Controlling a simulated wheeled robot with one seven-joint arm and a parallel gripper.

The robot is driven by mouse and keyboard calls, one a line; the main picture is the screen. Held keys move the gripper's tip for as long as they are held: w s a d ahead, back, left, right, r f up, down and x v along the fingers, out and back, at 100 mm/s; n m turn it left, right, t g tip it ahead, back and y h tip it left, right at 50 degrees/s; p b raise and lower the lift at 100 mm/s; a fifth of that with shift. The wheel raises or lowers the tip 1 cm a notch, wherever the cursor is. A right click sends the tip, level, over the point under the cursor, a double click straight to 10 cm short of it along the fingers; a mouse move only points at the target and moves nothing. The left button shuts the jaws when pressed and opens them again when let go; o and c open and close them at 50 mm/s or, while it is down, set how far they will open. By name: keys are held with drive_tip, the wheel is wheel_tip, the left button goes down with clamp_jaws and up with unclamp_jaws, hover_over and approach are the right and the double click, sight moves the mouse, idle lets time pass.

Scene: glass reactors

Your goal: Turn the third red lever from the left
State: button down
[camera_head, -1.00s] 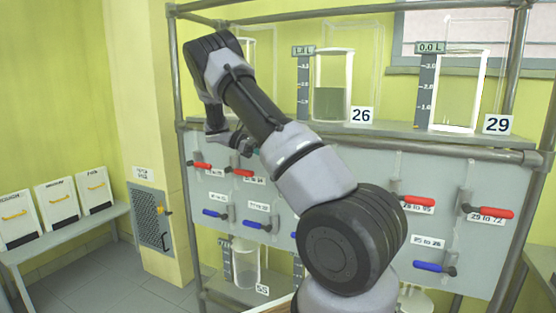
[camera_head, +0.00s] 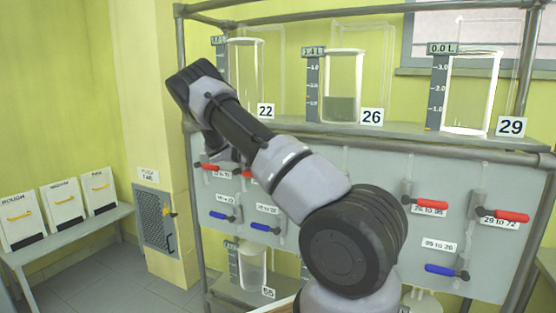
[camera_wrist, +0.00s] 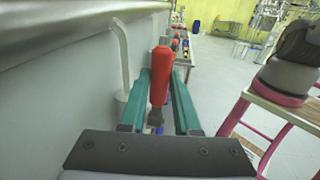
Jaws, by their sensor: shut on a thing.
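In the wrist view, a red lever handle (camera_wrist: 160,68) stands between the two teal fingers of my gripper (camera_wrist: 161,88), which is shut on it. In the head view my own arm hides the gripper and the held lever, so I cannot tell its place in the row there. On the grey panel (camera_head: 365,168), a red lever (camera_head: 207,167) shows at the far left and another (camera_head: 246,174) is partly covered by my arm. Two more red levers show at the right (camera_head: 430,203), (camera_head: 507,215).
Blue levers (camera_head: 262,227) form a lower row. Above stand glass vessels 22, 26 (camera_head: 343,85) and 29 (camera_head: 472,95); 26 holds grey-green liquid and 29 looks empty. In the wrist view a stool-like frame (camera_wrist: 277,105) stands right of the gripper.

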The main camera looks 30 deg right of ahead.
drive_tip(key=c, duration=0.6)
unclamp_jaws()
drive_tip(key=shift+c, duration=0.2)
drive_tip(key=v, duration=1)
drive_tip(key=shift+w+a, duration=0.25)
drive_tip(key=shift+a, duration=0.05)
